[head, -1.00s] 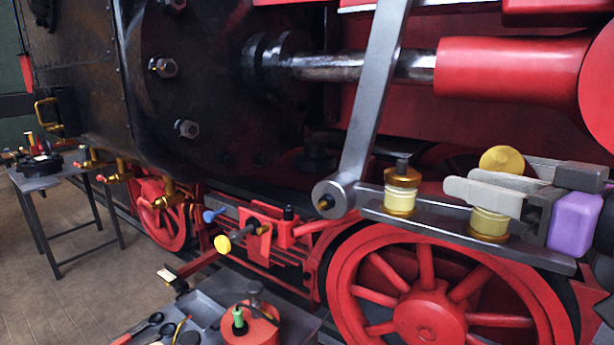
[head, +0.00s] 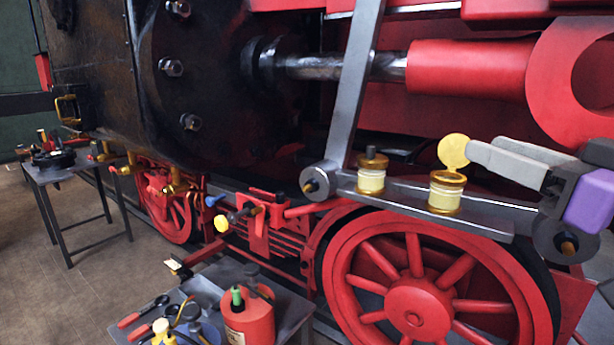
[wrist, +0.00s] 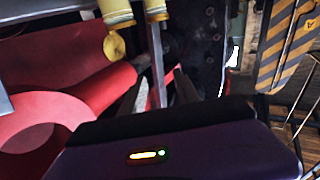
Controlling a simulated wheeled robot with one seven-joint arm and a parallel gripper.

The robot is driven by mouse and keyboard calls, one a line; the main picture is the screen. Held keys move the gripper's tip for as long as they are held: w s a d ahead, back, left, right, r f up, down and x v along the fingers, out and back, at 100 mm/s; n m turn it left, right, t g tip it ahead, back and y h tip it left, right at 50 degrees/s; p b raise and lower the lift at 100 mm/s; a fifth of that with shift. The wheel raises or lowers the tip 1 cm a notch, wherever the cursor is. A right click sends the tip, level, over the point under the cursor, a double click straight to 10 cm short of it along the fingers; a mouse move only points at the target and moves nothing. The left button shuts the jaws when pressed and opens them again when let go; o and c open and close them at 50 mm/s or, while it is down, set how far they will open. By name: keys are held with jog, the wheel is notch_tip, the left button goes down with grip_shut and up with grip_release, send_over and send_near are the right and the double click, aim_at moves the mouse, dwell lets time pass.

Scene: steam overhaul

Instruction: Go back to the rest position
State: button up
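My gripper (head: 495,160) is open and empty at the right of the head view, its grey fingers pointing left. It is just right of and slightly above the right oil cup (head: 446,190), whose round yellow lid (head: 453,151) stands raised. Whether a fingertip touches the lid, I cannot tell. The left oil cup (head: 371,175) has a dark cap. In the wrist view the fingers (wrist: 158,92) are apart with nothing between them, and the yellow lid (wrist: 114,45) shows beyond them.
Both cups sit on the grey rod (head: 410,208) over the red wheel (head: 415,300). A slanted grey lever (head: 357,90) and a red cylinder (head: 470,68) are close by. A tool table with a red can (head: 248,322) stands below. Floor is open at left.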

jog(key=d+f+m+t+h, duration=0.2)
jog(key=d+m+t+h, duration=0.3)
jog(key=d+m, duration=0.1)
jog(key=s+f+m+h, duration=0.2)
jog(key=s+f+h, duration=0.1)
jog(key=f, duration=0.5)
jog(key=s+f+m+h, duration=0.2)
jog(key=s+f+h, duration=0.15)
jog(key=f, duration=0.45)
jog(key=s+a+f+n+g+y, duration=0.2)
jog(key=s+a+f+g, duration=0.1)
jog(key=s+f, duration=0.8)
jog(key=s+a+f+n+g+y, duration=0.2)
jog(key=s+a+f, duration=0.4)
jog(key=s+f, duration=0.6)
jog(key=s+n+g, duration=0.1)
jog(key=s+g, duration=0.1)
jog(key=s, duration=0.4)
jog(key=shift+s+a+f, duration=0.2)
jog(key=shift+s+f, duration=0.05)
jog(key=shift+s, duration=0.05)
